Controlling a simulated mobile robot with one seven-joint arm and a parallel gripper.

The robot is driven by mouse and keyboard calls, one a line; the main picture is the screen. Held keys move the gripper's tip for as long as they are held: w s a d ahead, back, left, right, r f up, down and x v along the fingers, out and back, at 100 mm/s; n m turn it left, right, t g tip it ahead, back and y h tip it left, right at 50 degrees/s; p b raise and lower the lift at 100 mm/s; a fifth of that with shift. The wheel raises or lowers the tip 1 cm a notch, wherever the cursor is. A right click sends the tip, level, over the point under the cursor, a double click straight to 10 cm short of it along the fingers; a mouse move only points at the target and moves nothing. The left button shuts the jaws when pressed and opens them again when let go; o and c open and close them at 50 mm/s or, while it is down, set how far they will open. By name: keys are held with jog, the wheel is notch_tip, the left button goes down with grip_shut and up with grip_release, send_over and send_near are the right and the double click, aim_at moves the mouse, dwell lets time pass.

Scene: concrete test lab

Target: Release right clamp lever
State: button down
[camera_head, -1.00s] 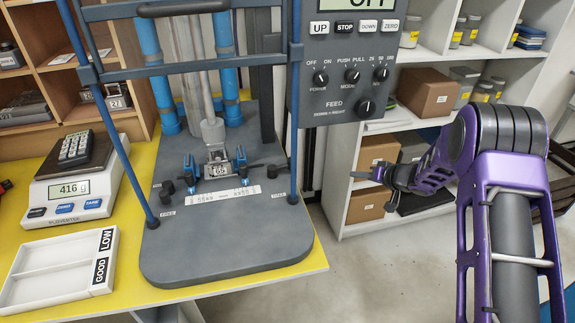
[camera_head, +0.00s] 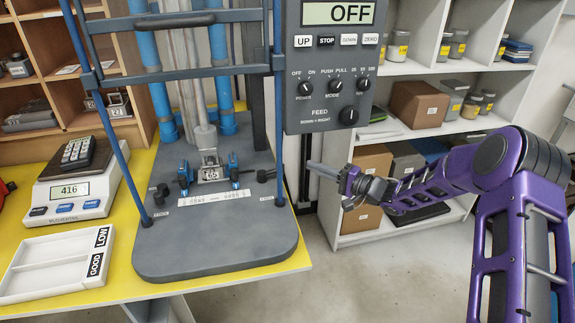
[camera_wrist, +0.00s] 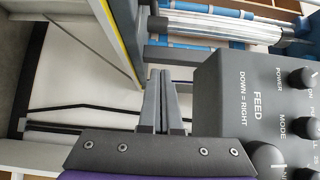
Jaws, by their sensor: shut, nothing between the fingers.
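The test machine stands on a grey base plate (camera_head: 215,250). Near its middle, two blue clamps hold a small grey block (camera_head: 210,174) marked with digits. The right clamp lever (camera_head: 265,176) is a dark rod with a black knob, pointing right from the right blue clamp (camera_head: 234,170). The left lever's black knob (camera_head: 160,190) lies on the other side. My gripper (camera_head: 312,166) is shut and empty, to the right of the machine's right post and clear of the lever. In the wrist view my shut fingers (camera_wrist: 161,78) point up the picture; I cannot make out the lever there.
The control panel (camera_head: 335,75), showing OFF, hangs above and left of my gripper; in the wrist view it (camera_wrist: 260,100) is close on the right. A blue post (camera_head: 278,120) stands between gripper and lever. A scale (camera_head: 75,185) and white tray (camera_head: 55,265) are at left.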

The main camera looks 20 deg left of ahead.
aim_at(271, 173)
jog(key=x, duration=1)
jog(key=shift+s+d, duration=0.25)
jog(key=shift+s, duration=0.4)
jog(key=shift+s+d, duration=0.3)
jog(key=shift+s, duration=0.3)
jog(key=shift+s+d, duration=0.25)
jog(key=shift+s, duration=0.4)
jog(key=shift+s+d+m+t+h, duration=0.2)
jog(key=shift+s+m+t+h, duration=0.15)
jog(key=shift+m+t, duration=0.4)
jog(key=shift+s+d+f+m+t+h+b, duration=0.15)
jog(key=shift+s+m+t+h+b, duration=0.1)
jog(key=shift+s+t, duration=0.4)
jog(key=shift+s+d+r+m+t+h+b, duration=0.1)
jog(key=shift+s+d+m+t+h+b, duration=0.2)
jog(key=shift+s, duration=0.6)
jog(key=shift+s+d+f+m+t+h+b, duration=0.1)
jog(key=shift+s+m+t+h+b, duration=0.15)
jog(key=shift+s+t, duration=0.45)
jog(key=shift+s+a, duration=0.15)
jog(key=shift+s, duration=0.4)
jog(key=shift+s+a, duration=0.15)
jog(key=shift+s, duration=0.5)
